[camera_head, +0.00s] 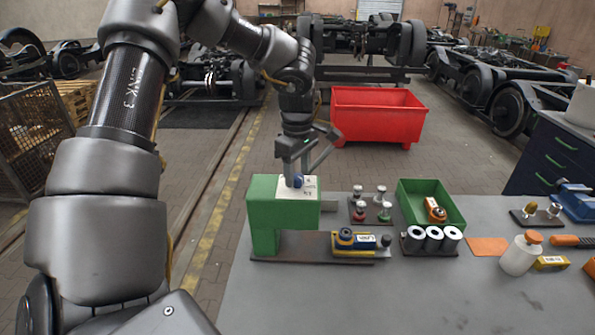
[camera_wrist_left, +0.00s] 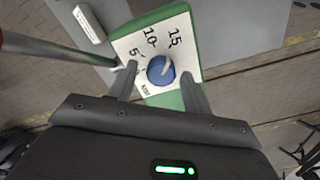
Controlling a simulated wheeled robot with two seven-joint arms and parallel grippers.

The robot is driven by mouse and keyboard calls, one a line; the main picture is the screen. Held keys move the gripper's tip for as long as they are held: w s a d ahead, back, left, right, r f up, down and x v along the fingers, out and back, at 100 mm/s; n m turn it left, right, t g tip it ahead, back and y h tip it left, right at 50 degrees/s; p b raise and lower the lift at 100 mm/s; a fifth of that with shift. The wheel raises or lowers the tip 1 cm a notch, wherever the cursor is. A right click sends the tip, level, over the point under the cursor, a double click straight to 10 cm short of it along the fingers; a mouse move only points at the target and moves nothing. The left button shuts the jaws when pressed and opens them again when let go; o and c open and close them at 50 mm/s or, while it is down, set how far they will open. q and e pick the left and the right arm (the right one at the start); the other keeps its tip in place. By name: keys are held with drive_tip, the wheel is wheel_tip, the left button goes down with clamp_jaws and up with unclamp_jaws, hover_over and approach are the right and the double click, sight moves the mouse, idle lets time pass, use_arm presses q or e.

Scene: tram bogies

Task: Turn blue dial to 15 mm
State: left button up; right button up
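The blue dial (camera_head: 298,181) sits on a white scale plate (camera_head: 309,187) on top of a green C-shaped fixture (camera_head: 264,215). In the left wrist view the dial (camera_wrist_left: 158,71) shows a pale pointer line slanting to the upper right, roughly towards the 15 mark; its exact reading is hard to tell. The plate (camera_wrist_left: 133,43) carries the marks 5, 10 and 15. My left gripper (camera_head: 297,163) is over the dial, pointing down. In the wrist view its fingers (camera_wrist_left: 158,78) stand on either side of the dial with gaps, open and empty. My right gripper is out of view.
The grey table (camera_head: 400,300) holds the fixture. A red skip (camera_head: 378,115) stands behind on the floor.

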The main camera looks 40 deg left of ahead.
sight(297, 175)
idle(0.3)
use_arm(q)
drive_tip(key=shift+r, duration=5.4)
